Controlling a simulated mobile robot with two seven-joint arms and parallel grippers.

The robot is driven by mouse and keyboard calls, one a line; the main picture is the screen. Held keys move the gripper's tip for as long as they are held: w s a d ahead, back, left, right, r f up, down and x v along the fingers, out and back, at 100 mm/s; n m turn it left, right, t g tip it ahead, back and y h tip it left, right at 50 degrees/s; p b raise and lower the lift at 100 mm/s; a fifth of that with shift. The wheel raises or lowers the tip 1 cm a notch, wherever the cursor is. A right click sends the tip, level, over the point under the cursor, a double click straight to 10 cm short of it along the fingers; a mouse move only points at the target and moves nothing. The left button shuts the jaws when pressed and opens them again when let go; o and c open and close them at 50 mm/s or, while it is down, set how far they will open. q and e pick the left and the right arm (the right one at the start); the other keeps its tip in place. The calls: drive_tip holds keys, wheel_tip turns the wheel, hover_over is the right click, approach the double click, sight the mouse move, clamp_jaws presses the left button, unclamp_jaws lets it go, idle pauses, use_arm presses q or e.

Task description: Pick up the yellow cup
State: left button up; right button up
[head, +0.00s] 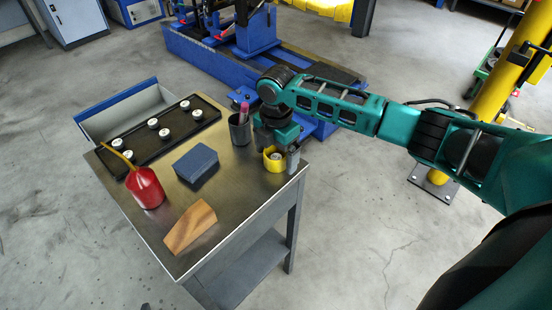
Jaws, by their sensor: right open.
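The yellow cup (268,163) stands on the metal table near its right corner, with something pale inside it. My right gripper (277,153) is over the cup and points down. One finger shows on the cup's right side, close to it. The other finger is partly hidden, and I cannot tell whether either finger touches the cup. The jaws are open. My left gripper is not in view.
A dark pen cup (240,130) stands just left of the yellow cup. A blue box (196,163), a wooden wedge (191,226), a red oil can (146,187) and a black tray (135,152) with several weights share the table (236,196). The front right tabletop is clear.

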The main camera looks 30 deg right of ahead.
drive_tip(key=c, duration=1.1)
